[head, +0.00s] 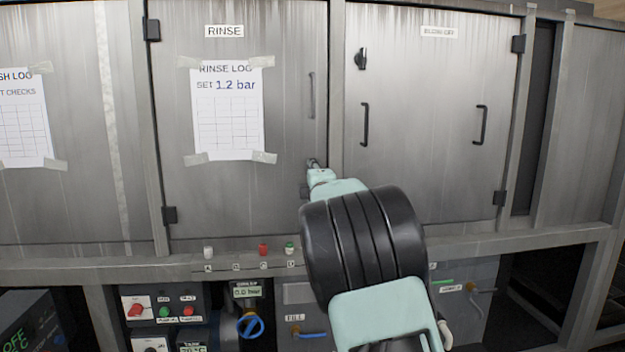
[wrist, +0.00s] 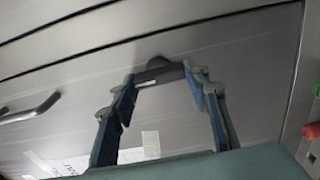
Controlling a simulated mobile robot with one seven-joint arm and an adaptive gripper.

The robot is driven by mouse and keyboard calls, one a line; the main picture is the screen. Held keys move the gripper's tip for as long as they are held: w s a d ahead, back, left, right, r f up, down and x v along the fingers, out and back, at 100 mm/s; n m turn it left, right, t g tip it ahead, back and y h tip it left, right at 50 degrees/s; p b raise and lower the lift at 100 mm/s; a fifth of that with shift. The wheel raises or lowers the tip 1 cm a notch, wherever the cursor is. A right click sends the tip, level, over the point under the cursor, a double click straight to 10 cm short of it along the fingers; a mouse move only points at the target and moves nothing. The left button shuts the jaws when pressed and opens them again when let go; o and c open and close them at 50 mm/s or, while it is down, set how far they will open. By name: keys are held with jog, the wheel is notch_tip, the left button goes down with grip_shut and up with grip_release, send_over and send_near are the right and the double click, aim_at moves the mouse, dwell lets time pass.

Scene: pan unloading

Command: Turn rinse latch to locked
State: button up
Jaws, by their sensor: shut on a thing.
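The rinse door (head: 285,200), labelled RINSE, is a closed grey metal panel. Its dark rinse latch (wrist: 158,70) shows between my fingertips in the wrist view, near the door's edge. My gripper (head: 313,174) reaches the lower right part of this door in the head view. In the wrist view my gripper (wrist: 157,82) has its two fingers on either side of the latch, shut on it. The fingers cover the latch's ends, and in the head view the gripper hides most of it. I cannot tell which setting the latch points to.
A vertical door handle (head: 311,95) is above the gripper. The neighbouring door at right has a dark latch (head: 361,59) and two handles. A paper rinse log (head: 230,125) is taped to the rinse door. Small buttons (head: 263,249) line the ledge below.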

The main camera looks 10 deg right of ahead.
jog(key=o, duration=0.9)
jog(key=shift+s, duration=0.1)
jog(key=s, duration=1.1)
jog(key=shift+s, duration=0.4)
